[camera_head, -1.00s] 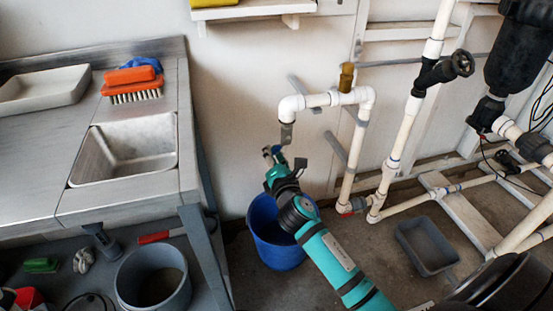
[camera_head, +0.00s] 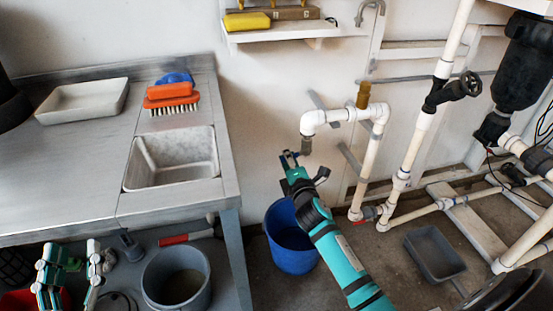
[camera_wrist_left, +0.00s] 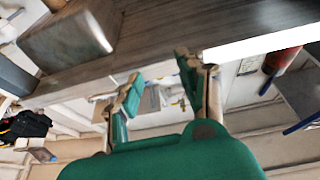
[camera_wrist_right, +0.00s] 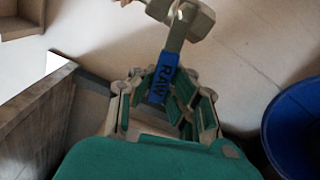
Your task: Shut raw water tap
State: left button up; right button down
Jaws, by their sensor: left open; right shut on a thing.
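The raw water tap (camera_wrist_right: 187,18) is a brass-coloured body at the top of the right wrist view. Its blue lever (camera_wrist_right: 164,78), marked RAW, points down from it. My right gripper (camera_wrist_right: 165,88) is shut on this lever, with a finger on each side. In the head view my right gripper (camera_head: 288,157) is at the tap outlet (camera_head: 306,147), below the left end of the white pipe (camera_head: 335,115); the lever is mostly hidden there. My left gripper (camera_head: 72,252) is open and empty at the lower left of the head view. It also shows in the left wrist view (camera_wrist_left: 160,72).
A blue bucket (camera_head: 290,245) stands on the floor below the tap. A steel sink bench (camera_head: 175,195) stands to the left, with a grey bucket (camera_head: 176,280) under it. White pipes with a black valve (camera_head: 458,88) and a grey tray (camera_head: 434,254) are to the right.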

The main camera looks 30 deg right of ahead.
jog(key=shift+s+a+r+m+p, duration=0.15)
jog(key=shift+r+m+p, duration=0.2)
jog(key=shift+m+p, duration=0.6)
pick_arm(q)
notch_tip(320, 180, down, 10)
jog(key=a+g+y, duration=0.1)
jog(key=g, duration=0.5)
jog(key=shift+a+r+y, duration=0.15)
jog(key=shift+y, duration=0.25)
pick_arm(e)
jog(key=shift+m, duration=0.45)
jog(key=c, duration=1.4)
grip_release()
jog(key=shift+s+r, duration=0.1)
jog(key=shift+r, duration=0.15)
pick_arm(q)
jog(key=shift+s+r, duration=0.1)
pick_arm(e)
jog(key=shift+o, duration=0.7)
jog(key=shift+r, duration=0.1)
jog(key=v, duration=1.2)
